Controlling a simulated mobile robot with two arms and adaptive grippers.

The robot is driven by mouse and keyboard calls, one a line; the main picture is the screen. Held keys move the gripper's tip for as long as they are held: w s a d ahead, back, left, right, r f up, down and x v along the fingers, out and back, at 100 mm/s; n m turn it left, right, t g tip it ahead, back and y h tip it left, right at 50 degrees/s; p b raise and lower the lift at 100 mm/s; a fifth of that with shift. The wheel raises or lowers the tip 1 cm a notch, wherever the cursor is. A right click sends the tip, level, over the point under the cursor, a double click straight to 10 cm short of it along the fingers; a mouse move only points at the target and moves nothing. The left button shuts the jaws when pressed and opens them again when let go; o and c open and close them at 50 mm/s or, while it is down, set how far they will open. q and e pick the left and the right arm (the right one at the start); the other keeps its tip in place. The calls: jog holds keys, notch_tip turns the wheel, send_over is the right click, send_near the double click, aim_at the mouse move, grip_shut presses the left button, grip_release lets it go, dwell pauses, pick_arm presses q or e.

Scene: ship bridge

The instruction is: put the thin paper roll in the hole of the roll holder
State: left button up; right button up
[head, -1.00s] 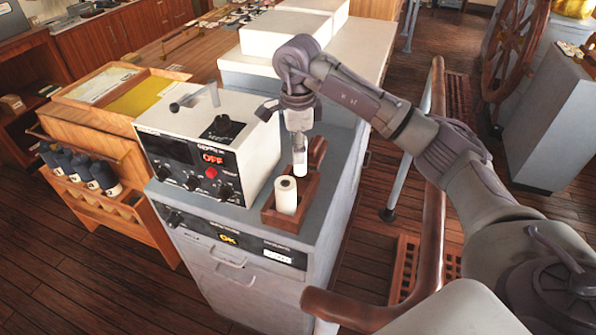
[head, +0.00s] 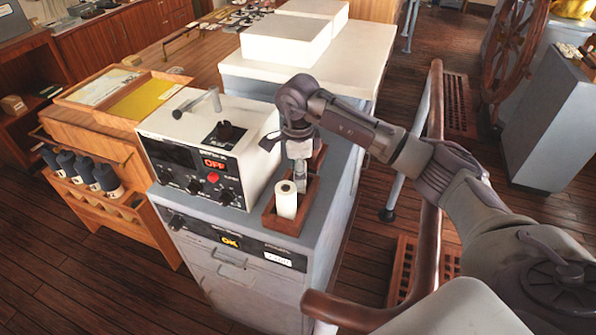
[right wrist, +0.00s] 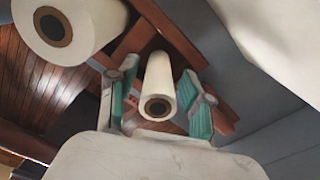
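The wooden roll holder (head: 277,222) sits on the grey cabinet, right of the control box. A thick white paper roll (head: 286,199) stands upright in its near part; its end and dark core also show in the right wrist view (right wrist: 68,22). The thin paper roll (right wrist: 159,82) stands between the fingers of my right gripper (right wrist: 158,88), over the wooden holder. The teal finger pads flank it with small gaps, so the gripper looks open. In the head view my right gripper (head: 300,172) points down behind the thick roll and mostly hides the thin one. The hole is hidden. My left gripper is out of view.
The control box (head: 208,150) with its lever stands close left of the holder. White boxes (head: 287,38) lie on the counter behind. A brown handrail (head: 432,240) runs along the right, below my right arm.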

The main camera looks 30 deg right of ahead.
jog(key=shift+r, duration=0.45)
notch_tip(320, 180, up, 11)
jog(key=b, duration=0.3)
jog(key=shift+f, duration=0.1)
jog(key=shift+r, duration=0.35)
jog(key=shift+f, duration=0.1)
